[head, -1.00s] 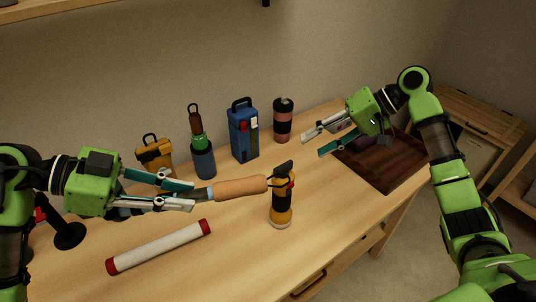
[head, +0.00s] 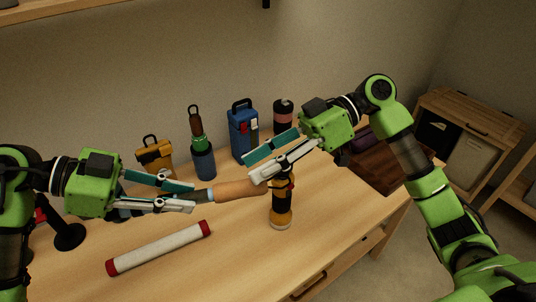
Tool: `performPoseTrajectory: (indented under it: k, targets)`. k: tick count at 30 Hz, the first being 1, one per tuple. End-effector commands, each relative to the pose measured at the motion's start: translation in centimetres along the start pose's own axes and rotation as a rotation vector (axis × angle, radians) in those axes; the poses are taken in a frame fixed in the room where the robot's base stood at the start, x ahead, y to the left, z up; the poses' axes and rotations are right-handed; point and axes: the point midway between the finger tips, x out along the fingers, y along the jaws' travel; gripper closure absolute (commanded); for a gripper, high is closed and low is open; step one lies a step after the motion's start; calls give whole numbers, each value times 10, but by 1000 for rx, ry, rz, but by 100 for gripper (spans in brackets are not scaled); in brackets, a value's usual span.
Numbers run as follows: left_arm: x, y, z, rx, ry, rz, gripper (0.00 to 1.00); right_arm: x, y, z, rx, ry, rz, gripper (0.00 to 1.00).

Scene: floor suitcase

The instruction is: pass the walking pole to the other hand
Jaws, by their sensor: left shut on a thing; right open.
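The walking pole (head: 238,189) shows as a tan cork-like handle with a short grey collar. My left gripper (head: 194,196) is shut on it behind the handle, and the fingers hide most of the shaft. The handle points right, above the table. My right gripper (head: 251,172) is open, with its fingertips by the free end of the handle. One finger is above the handle and the other overlaps its tip in the picture. I cannot tell whether they touch. The black strap end is hidden behind the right gripper.
A black and yellow flashlight (head: 281,214) stands just below the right gripper. A white tube with red ends (head: 160,248) lies in front. A yellow case (head: 155,157), blue bottle (head: 203,163), blue box (head: 242,133) and dark pink-banded can (head: 283,113) stand behind. A dark tray (head: 385,178) is at right.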

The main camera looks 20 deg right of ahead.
Motion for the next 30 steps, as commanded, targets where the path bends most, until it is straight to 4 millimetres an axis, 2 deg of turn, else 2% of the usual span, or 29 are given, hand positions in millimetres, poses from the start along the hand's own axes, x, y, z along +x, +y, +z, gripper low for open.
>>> performPoseTrajectory:
  k: [9,15,21,29,30]
  targets:
    - [0,0,0,1,1,-1,100,61,-1,0,0,1,-4,57]
    - [0,0,-1,1,1,-1,100,90,-1,0,1,1,-2,57]
    - [0,0,-1,1,1,-1,100,103,0,0,2,2,0,57]
    - [0,0,-1,1,1,-1,100,104,0,0,2,1,0,57]
    - [0,0,-1,1,1,-1,100,104,0,0,2,1,0,59]
